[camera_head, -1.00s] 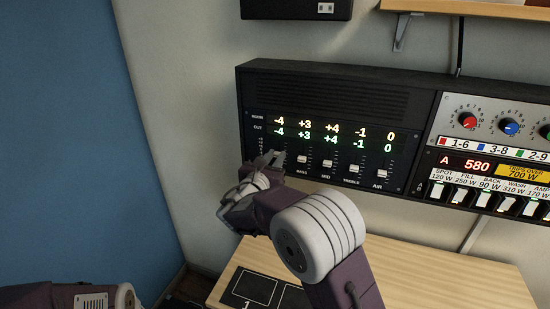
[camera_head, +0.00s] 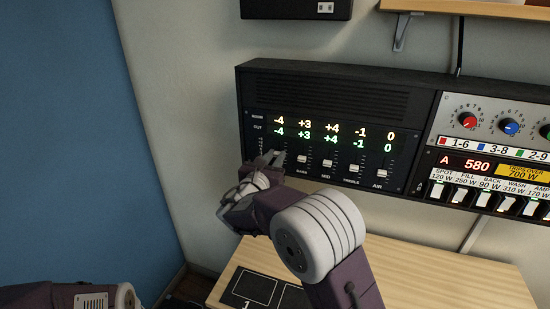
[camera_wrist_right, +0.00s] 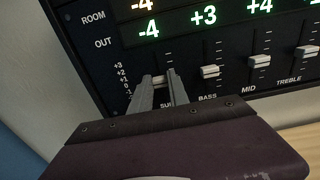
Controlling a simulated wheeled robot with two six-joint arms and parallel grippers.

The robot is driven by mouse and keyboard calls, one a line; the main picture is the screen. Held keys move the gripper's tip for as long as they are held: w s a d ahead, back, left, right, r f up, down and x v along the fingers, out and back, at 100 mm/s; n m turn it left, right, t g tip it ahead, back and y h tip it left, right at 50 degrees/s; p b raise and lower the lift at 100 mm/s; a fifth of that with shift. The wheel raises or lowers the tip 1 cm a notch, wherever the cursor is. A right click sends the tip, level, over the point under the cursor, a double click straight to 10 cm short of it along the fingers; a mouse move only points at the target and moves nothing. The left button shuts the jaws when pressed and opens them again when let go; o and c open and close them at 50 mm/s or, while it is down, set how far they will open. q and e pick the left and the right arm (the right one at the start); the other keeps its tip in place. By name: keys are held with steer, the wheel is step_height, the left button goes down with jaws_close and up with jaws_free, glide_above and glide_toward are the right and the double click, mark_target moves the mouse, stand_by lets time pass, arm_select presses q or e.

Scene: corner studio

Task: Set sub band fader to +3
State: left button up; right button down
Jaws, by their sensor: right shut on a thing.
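The black equalizer panel (camera_head: 318,130) hangs on the wall with several vertical faders. Its leftmost column, the sub band, reads -4 in the orange ROOM row and -4 in the green OUT row (camera_wrist_right: 148,29). My right gripper (camera_head: 274,158) is at that column, and in the right wrist view its fingers (camera_wrist_right: 161,84) are shut on the sub fader cap (camera_wrist_right: 159,79). The fingers hide much of the cap and of the SUB label. A small scale with +3 at its top (camera_wrist_right: 118,65) runs left of the slot. My left gripper is out of view.
The bass fader (camera_wrist_right: 210,71) is close to the right of my fingers, then mid (camera_wrist_right: 259,62), treble and air. A unit with knobs and switches (camera_head: 490,155) adjoins the panel on the right. A wooden table (camera_head: 440,275) is below. A blue wall is left.

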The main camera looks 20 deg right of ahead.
mark_target(279, 139)
stand_by(0.4)
step_height(279, 139, up, 4)
steer(key=shift+r+p, duration=0.1)
steer(key=shift+p, duration=1.15)
steer(key=c, duration=1.2)
jaws_free()
steer(key=shift+c, duration=0.2)
steer(key=shift+s+a, duration=0.1)
steer(key=shift+s, duration=0.05)
